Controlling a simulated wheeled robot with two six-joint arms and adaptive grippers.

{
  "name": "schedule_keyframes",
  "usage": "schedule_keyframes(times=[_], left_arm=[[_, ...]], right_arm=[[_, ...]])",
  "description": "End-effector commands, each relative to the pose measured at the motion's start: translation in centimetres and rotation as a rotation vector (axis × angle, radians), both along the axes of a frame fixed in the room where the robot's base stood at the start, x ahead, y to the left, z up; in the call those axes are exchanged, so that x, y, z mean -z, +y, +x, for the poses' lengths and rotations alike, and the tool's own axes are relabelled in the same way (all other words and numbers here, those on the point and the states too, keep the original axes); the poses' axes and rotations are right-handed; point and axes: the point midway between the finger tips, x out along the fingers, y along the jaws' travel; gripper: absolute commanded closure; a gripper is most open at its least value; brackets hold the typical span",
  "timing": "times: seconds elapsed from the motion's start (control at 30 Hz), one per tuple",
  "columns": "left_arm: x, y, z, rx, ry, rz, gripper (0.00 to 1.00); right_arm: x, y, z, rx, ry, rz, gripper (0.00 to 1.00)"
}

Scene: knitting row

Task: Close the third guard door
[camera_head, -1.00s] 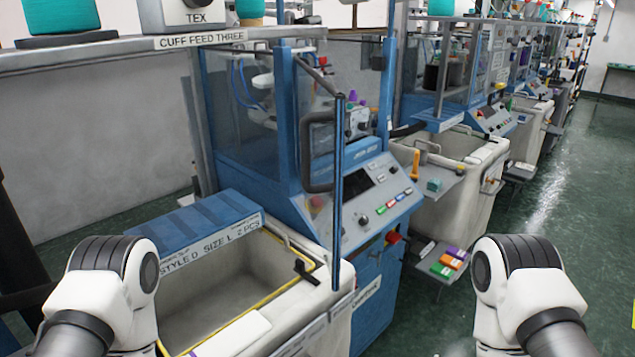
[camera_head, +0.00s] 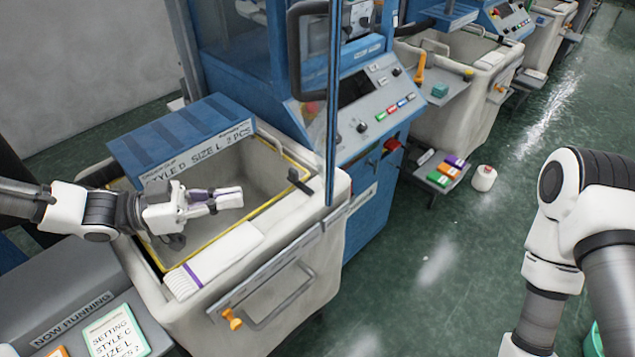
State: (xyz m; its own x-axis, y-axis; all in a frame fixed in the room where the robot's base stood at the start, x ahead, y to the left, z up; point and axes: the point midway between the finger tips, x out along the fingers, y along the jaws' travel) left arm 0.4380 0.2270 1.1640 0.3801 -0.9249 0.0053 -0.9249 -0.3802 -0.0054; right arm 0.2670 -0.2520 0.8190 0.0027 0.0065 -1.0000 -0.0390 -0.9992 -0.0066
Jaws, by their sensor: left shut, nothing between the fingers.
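The guard door (camera_head: 332,110) of the near blue machine stands open, swung out toward me and seen almost edge-on. Its dark bow handle (camera_head: 294,60) shows on its left side, near the top of the picture. The door's lower end hangs over the bin's right rim. My left gripper (camera_head: 238,198) is shut and empty above the open bin (camera_head: 333,192). It is to the left of the door and below the handle, apart from both. My right arm shows at the right edge, but its gripper is out of view.
A blue box labelled STYLE D SIZE L (camera_head: 180,135) lies across the bin's back. A white cloth with a purple stripe (camera_head: 215,262) lies on its front rim. The control panel (camera_head: 375,105) is behind the door.

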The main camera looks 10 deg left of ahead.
Motion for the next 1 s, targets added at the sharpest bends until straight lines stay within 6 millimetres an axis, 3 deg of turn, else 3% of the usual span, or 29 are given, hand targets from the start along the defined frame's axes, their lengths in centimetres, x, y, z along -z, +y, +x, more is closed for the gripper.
schedule_keyframes(times=[0.37, 0.8, 1.0], left_arm=[[0.5, -4.5, 1.7, 0.006, 0.007, 0.010, 1.00], [0.0, -11.2, 4.4, 0.004, 0.005, 0.007, 1.00], [0.1, -12.6, 5.1, 0.001, 0.003, 0.003, 1.00]], right_arm=[[1.4, 0.0, 0.0, 0.000, 0.000, 0.000, 0.53], [-0.5, 0.0, 0.0, 0.000, 0.000, 0.000, 0.53], [-1.0, 0.0, 0.0, 0.000, 0.000, 0.000, 0.53]])
